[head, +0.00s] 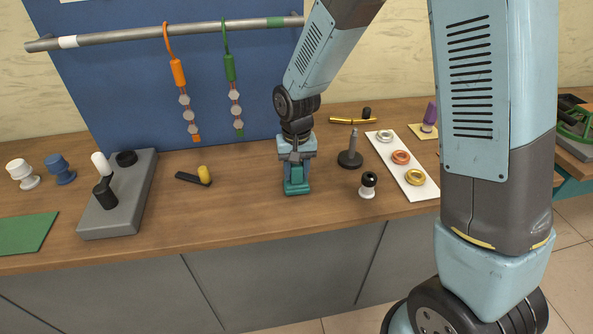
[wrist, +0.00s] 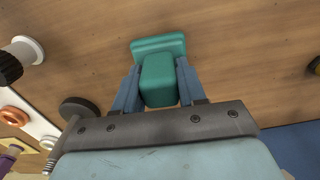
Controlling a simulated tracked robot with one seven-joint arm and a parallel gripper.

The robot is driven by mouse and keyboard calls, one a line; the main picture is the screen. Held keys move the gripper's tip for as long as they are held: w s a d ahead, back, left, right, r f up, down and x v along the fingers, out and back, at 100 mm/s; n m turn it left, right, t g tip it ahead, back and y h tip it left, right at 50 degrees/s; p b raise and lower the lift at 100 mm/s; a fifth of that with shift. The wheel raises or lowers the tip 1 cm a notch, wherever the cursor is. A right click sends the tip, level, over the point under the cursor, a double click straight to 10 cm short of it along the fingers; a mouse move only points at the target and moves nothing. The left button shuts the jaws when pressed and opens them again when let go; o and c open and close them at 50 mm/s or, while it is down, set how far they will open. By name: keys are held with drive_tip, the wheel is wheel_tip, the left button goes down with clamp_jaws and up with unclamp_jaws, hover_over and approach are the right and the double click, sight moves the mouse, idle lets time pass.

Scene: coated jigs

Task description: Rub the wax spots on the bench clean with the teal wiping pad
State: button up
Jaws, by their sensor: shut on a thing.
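The teal wiping pad (head: 297,186) is at the front middle of the wooden bench (head: 240,205) in the head view. My gripper (head: 296,168) is above it, pointing down, with its fingers shut on the pad's block-shaped grip. In the wrist view the teal pad (wrist: 158,48) shows its grip between my two fingers (wrist: 158,85), with its wider base beyond. The pad is at or very near the bench top; I cannot tell if it touches. No wax spots can be made out on the visible wood.
A dark peg on a round base (head: 350,158) and a black-and-white knob (head: 368,185) stand close on the right. A white strip with rings (head: 402,165) lies farther right. A yellow-and-black piece (head: 195,177) and a grey block (head: 120,195) are left. Bench beside the pad is clear.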

drive_tip(key=shift+s, duration=0.15)
drive_tip(key=shift+s+d+f, duration=0.1)
drive_tip(key=shift+s+d, duration=0.1)
drive_tip(key=shift+s, duration=0.55)
drive_tip(key=shift+w+a, duration=0.2)
drive_tip(key=shift+w, duration=0.7)
drive_tip(key=shift+s, duration=0.15)
drive_tip(key=shift+s+d+f, duration=0.1)
drive_tip(key=shift+s+d, duration=0.1)
drive_tip(key=shift+s, duration=0.6)
drive_tip(key=shift+w, duration=0.1)
